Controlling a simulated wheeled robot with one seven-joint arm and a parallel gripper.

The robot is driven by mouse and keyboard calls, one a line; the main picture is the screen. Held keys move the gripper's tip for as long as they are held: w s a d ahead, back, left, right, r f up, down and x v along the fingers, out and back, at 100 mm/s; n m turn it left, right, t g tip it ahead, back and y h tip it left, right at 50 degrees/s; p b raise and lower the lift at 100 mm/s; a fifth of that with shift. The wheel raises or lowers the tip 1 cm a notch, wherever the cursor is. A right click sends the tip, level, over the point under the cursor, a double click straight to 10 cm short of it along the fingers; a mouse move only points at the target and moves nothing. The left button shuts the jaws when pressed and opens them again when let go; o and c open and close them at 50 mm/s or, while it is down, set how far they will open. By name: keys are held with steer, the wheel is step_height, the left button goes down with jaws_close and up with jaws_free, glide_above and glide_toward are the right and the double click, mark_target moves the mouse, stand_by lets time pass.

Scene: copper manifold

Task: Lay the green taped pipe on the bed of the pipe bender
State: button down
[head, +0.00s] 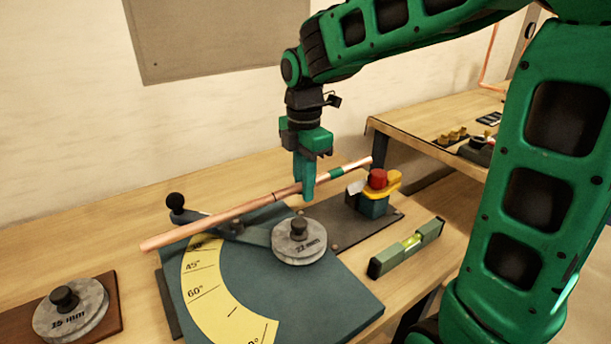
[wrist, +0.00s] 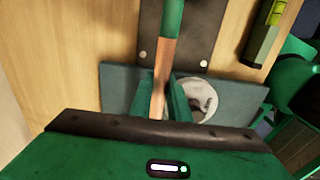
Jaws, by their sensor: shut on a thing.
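The copper pipe (head: 235,212) with a band of green tape (head: 337,172) runs slantwise over the back of the pipe bender. My gripper (head: 305,190) points down and is shut on the pipe near its middle, left of the green tape. In the wrist view the pipe (wrist: 166,60) passes between my fingers (wrist: 163,103), its green part at the top. The pipe bender is a blue-grey plate (head: 335,295) with a yellow angle scale and a round 22 mm die (head: 299,241). The pipe lies behind the die in the picture; I cannot tell whether it touches the bed.
A black-knobbed lever (head: 176,201) is at the bender's back left. A red-topped yellow and teal device (head: 378,182) stands near the pipe's right end. A spirit level (head: 407,249) lies right of the bender. A 15 mm die (head: 70,310) sits on a brown board at left.

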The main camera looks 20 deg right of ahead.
steer(key=shift+f, duration=3.1)
steer(key=shift+s+f, duration=0.15)
steer(key=shift+f, duration=0.15)
steer(key=shift+s+f, duration=0.1)
steer(key=shift+d, duration=0.75)
steer(key=shift+w+d+f, duration=0.2)
steer(key=shift+w, duration=0.3)
steer(key=shift+r, duration=0.15)
steer(key=shift+a+r, duration=0.1)
steer(key=shift+r, duration=0.05)
